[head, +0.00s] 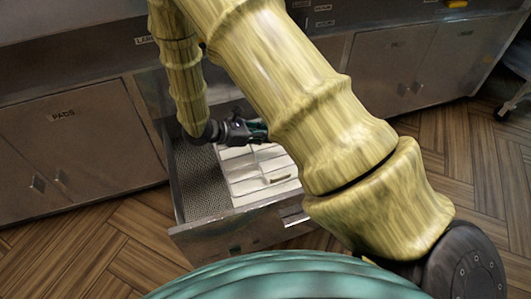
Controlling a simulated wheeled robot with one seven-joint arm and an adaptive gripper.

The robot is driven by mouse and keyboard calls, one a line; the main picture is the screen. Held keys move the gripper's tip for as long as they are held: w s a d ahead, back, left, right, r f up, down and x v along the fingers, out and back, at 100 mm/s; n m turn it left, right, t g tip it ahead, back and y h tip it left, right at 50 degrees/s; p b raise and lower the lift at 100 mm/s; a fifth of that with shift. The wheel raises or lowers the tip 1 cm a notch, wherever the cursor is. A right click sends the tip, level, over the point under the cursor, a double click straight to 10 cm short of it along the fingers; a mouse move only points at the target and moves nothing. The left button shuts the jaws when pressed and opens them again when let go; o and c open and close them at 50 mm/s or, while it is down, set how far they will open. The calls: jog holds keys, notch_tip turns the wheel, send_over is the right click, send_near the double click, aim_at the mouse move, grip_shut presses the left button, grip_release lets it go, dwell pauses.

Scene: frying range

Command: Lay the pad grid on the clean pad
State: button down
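An open drawer (235,229) holds a white, flat surface (245,186) divided by thin lines, which looks like the pad area. I cannot tell pad and pad grid apart there. My gripper (258,130) is at the back of the drawer, above or beside the white surface, pointing right. Its fingers are small and dark, so its opening and any held thing are unclear.
A closed cabinet marked PADS (62,115) stands left of the drawer. More closed cabinet doors (392,68) are at the back right. The wooden floor (115,240) is clear at the front left. My arm covers the drawer's right side and the middle of the view.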

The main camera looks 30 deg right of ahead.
aim_at(267, 150)
jog(key=f, duration=0.1)
jog(key=f+b, duration=0.1)
jog(key=f, duration=0.1)
jog(key=f+b, duration=0.1)
jog(key=f, duration=0.1)
jog(key=shift+s+d, duration=0.2)
jog(key=shift+d, duration=0.05)
notch_tip(267, 150, down, 3)
jog(key=shift+r+b, duration=0.1)
jog(key=shift+b, duration=0.6)
jog(key=c, duration=1.4)
grip_release()
jog(key=shift+a, duration=0.1)
jog(key=p+v, duration=0.4)
jog(key=v, duration=0.8)
jog(key=shift+w, duration=0.1)
